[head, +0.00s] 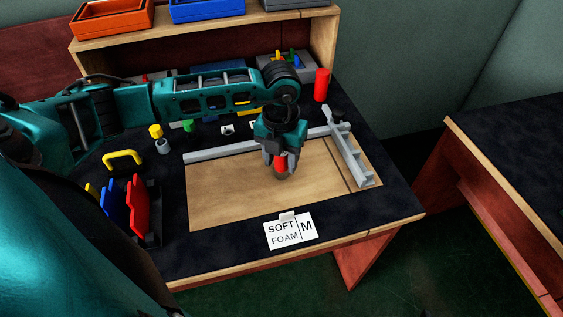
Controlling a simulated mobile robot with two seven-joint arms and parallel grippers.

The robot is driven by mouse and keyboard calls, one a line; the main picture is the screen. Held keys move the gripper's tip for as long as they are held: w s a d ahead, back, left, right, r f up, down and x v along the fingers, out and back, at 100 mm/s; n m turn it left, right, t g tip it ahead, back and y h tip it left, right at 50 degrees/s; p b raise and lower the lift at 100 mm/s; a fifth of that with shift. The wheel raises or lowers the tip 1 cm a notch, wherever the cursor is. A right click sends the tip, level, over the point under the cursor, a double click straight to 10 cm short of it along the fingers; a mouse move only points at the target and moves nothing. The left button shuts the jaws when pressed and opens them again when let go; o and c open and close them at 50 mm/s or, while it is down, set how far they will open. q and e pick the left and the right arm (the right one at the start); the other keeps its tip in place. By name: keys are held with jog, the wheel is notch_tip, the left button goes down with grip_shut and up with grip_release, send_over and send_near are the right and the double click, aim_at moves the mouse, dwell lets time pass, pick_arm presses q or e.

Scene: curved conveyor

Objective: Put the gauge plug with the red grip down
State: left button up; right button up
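The gauge plug with the red grip (280,162) is between the fingers of my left gripper (281,161), over the wooden board (220,197). Its red grip shows between the fingers, and a darker brownish end (283,176) points down. The fingers look closed on the red grip. I cannot tell whether the plug's lower end touches the board. My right gripper is not in view.
Grey rails (347,150) border the board at the back and right. A red cylinder (321,85) stands behind. A rack with red and blue plates (138,205) is at the left. The board's left part is clear.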

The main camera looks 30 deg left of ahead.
pick_arm(q)
grip_shut()
dwell(0.3)
